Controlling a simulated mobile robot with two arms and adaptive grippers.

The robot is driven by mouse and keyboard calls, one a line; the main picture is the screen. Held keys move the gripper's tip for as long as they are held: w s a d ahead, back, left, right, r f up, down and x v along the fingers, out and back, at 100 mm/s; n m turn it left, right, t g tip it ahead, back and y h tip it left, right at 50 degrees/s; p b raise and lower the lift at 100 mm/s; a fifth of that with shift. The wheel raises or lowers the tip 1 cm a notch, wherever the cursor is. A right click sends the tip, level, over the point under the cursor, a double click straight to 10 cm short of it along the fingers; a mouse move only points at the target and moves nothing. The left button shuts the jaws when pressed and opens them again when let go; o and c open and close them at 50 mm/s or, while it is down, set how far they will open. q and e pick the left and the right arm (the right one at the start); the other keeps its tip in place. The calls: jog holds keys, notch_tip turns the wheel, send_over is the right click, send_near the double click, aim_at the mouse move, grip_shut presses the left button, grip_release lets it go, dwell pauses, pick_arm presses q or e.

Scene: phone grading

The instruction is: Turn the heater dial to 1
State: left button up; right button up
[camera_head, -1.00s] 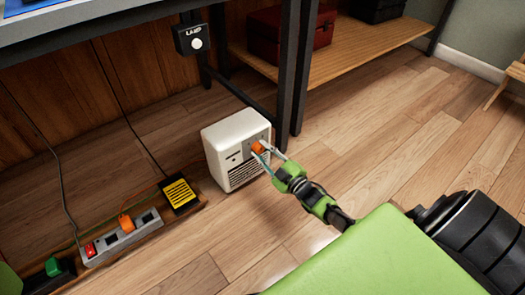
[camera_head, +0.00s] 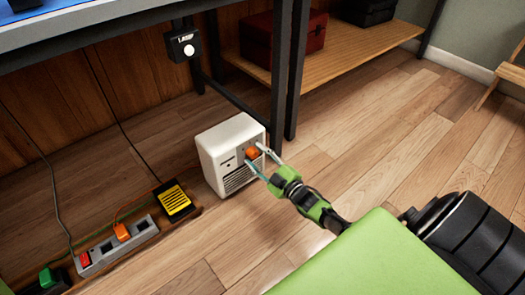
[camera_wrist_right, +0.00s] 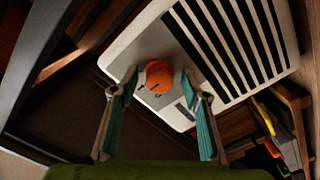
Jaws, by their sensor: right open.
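The white heater (camera_head: 228,150) stands on the wooden floor under the workbench, with a dark slatted grille on its front. Its orange dial (camera_head: 252,153) sits on the upper front panel and also shows in the right wrist view (camera_wrist_right: 159,76). Small dark marks lie by the dial, too small to read. My right gripper (camera_head: 258,163) is open in front of the heater, with one finger on each side of the dial. In the right wrist view its teal fingers (camera_wrist_right: 163,85) are spread wide, apart from the dial. My left gripper is not in view.
A power strip (camera_head: 117,243) with a red switch and orange plug lies left of the heater, beside a black and yellow box (camera_head: 174,200). A workbench leg (camera_head: 291,70) stands close behind the heater. The floor (camera_head: 400,140) to the right is clear.

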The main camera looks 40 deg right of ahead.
jog(key=s, duration=1.2)
jog(key=shift+d, duration=0.45)
jog(key=shift+w, duration=0.1)
